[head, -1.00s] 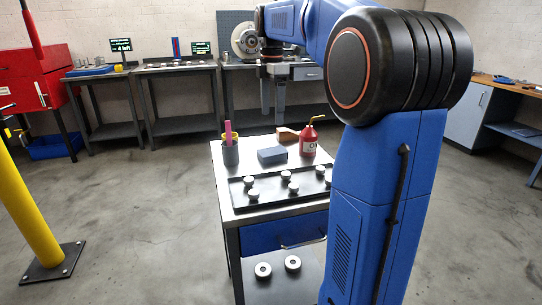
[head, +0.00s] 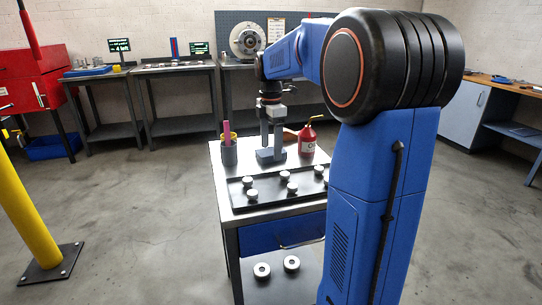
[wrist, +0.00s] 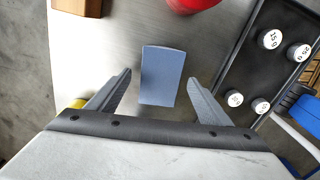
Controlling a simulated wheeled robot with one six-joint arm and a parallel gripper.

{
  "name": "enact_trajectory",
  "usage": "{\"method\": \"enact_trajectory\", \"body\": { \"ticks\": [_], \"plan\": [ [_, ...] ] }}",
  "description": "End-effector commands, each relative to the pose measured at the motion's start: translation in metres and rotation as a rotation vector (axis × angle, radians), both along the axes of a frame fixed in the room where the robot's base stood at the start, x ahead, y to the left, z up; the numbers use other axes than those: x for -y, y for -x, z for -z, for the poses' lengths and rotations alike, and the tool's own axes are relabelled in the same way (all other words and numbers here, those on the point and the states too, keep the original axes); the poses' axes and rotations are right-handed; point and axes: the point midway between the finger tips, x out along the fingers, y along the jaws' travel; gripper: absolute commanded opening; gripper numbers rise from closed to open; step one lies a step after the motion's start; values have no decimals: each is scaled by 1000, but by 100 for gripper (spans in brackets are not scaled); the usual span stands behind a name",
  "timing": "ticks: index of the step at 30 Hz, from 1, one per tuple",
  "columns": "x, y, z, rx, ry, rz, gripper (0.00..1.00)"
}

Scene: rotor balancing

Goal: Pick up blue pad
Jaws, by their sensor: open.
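The blue pad (wrist: 162,76) is a flat-topped block on the metal cart top. In the wrist view it lies ahead of and between the two fingers of my gripper (wrist: 160,88), with a gap on each side. My gripper is open and empty. In the head view my gripper (head: 271,145) points down over the pad (head: 270,156), and its fingers hide part of it.
A black tray (head: 237,199) with several labelled round weights (wrist: 271,38) lies beside the pad. Bare cart top (wrist: 120,45) surrounds the pad.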

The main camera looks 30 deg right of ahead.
Motion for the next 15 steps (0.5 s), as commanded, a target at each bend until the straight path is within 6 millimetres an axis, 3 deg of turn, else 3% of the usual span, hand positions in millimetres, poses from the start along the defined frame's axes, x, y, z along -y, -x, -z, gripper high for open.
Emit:
{"method": "enact_trajectory", "body": {
  "ticks": [10,15],
  "plan": [
    [0,0,7,0,0,0,70],
    [0,0,7,0,0,0,30]
  ]
}}
